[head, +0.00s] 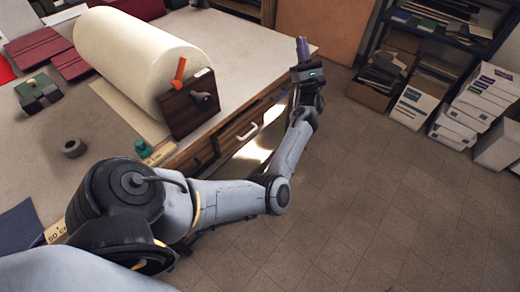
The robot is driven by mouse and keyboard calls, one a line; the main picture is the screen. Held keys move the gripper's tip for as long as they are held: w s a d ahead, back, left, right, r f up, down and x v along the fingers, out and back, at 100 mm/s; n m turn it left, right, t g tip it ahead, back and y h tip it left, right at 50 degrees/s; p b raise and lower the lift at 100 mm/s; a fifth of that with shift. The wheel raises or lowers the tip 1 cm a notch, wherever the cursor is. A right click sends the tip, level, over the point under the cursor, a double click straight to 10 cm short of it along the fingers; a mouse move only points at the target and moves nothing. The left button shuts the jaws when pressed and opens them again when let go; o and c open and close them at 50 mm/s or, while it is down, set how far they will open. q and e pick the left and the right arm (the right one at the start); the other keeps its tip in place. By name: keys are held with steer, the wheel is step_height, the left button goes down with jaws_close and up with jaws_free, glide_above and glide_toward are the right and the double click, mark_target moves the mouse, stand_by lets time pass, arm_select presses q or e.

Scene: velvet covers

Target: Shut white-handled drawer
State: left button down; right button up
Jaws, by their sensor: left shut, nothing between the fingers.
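The white-handled drawer (230,137) is in the wooden front under the worktable's edge, near the middle of the view. Its white handle (247,131) faces the floor side. I cannot tell how far the drawer stands out, as my arm and the table edge crowd it. My left arm reaches from the lower left past the drawer front. My left gripper (302,50) is beyond the handle, near the table's far right corner, apart from the handle. Its fingers are together and hold nothing. My right gripper is not in view.
A big cream roll (140,60) lies on the worktable (245,45). A dark wooden block with an orange-handled tool (190,105) stands by the edge above the drawers. Boxes (485,100) and a shelf (440,35) stand at right. The tiled floor (400,220) between is clear.

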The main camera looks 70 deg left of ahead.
arm_select(q)
steer(key=s+d+f+n+g+h+b, duration=0.1)
steer(key=s+f+n+g+h+b, duration=0.25)
steer(key=f, duration=0.55)
steer(key=s+d+f+n+g+h+b, duration=0.1)
steer(key=s+f+n+g+h+b, duration=0.2)
steer(key=f, duration=0.6)
steer(key=s+d+f+n+g+h+b, duration=0.25)
steer(key=s+f+g+b, duration=0.2)
steer(key=f, duration=0.55)
steer(key=w+d+f+m+t+h+b, duration=0.1)
steer(key=w+d+f+b, duration=0.15)
steer(key=f+b, duration=0.35)
steer(key=w+d+f+m+t+h+b, duration=0.1)
steer(key=w+d+f+b, duration=0.1)
steer(key=d+f+b, duration=0.45)
steer(key=a+f+b+x, duration=0.1)
steer(key=x, duration=1.5)
steer(key=shift+w+f+b, duration=0.4)
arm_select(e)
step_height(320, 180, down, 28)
arm_select(q)
steer(key=shift+d, duration=0.1)
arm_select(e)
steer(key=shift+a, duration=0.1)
